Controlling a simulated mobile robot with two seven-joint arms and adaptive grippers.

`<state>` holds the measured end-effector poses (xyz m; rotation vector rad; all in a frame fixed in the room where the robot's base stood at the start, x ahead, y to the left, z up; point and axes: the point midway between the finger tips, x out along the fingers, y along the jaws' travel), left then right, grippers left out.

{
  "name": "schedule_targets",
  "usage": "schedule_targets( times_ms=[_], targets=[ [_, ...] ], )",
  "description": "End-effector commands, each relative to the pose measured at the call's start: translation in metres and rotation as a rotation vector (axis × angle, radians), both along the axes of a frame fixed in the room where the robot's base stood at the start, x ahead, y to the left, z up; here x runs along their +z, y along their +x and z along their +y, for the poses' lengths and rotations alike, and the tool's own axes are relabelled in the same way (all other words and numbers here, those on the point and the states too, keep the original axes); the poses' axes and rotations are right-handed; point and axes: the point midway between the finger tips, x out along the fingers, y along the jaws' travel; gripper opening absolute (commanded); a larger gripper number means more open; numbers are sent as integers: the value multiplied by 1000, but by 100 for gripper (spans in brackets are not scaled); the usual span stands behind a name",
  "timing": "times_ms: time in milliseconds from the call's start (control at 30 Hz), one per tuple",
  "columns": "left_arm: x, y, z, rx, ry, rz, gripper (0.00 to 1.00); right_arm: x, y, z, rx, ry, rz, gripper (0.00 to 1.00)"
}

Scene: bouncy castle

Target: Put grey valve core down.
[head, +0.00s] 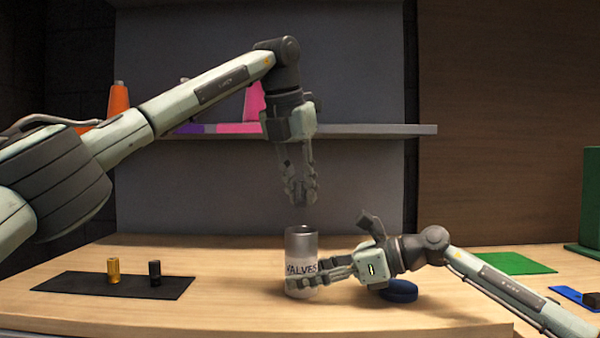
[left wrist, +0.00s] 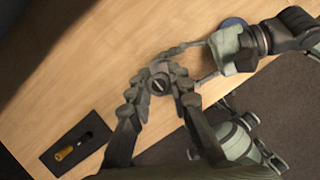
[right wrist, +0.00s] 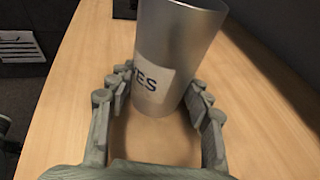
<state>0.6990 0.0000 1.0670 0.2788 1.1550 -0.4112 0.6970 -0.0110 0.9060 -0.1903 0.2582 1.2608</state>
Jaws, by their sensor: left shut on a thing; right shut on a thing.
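My left gripper (head: 302,196) points down above the open top of a silver tin (head: 301,242) labelled VALVES. It is shut on the grey valve core (left wrist: 158,85), a small round piece between its fingertips in the left wrist view; in the head view the fingers mostly hide it. The fingertips are a short way above the tin's rim. My right gripper (head: 322,274) is shut on the tin low down, from the right. The tin stands upright on the table; its wall also shows between the fingers in the right wrist view (right wrist: 172,65).
A black mat (head: 75,281) at the left bears a gold valve core (head: 113,271) and a black one (head: 154,272). A blue round thing (head: 403,291) lies behind my right gripper. A green mat (head: 505,263) is at the right. A shelf (head: 375,130) runs behind.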

Motion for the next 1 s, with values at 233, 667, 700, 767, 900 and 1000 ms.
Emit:
schedule_targets(
  times_ms=[233,667,700,767,900,1000],
  targets=[
    [-30,0,1,0,-1,0,0,0,0,0,0,-1,0,33],
    [-50,0,0,1,-1,-1,0,-1,0,0,0,-1,1,33],
    [-50,0,0,1,-1,-1,0,-1,0,0,0,-1,1,33],
    [-50,0,0,1,-1,-1,0,-1,0,0,0,-1,1,33],
    [-50,0,0,1,0,0,22,-1,0,0,0,-1,1,33],
    [-50,0,0,1,0,0,35,-1,0,0,0,-1,1,33]
  ],
)
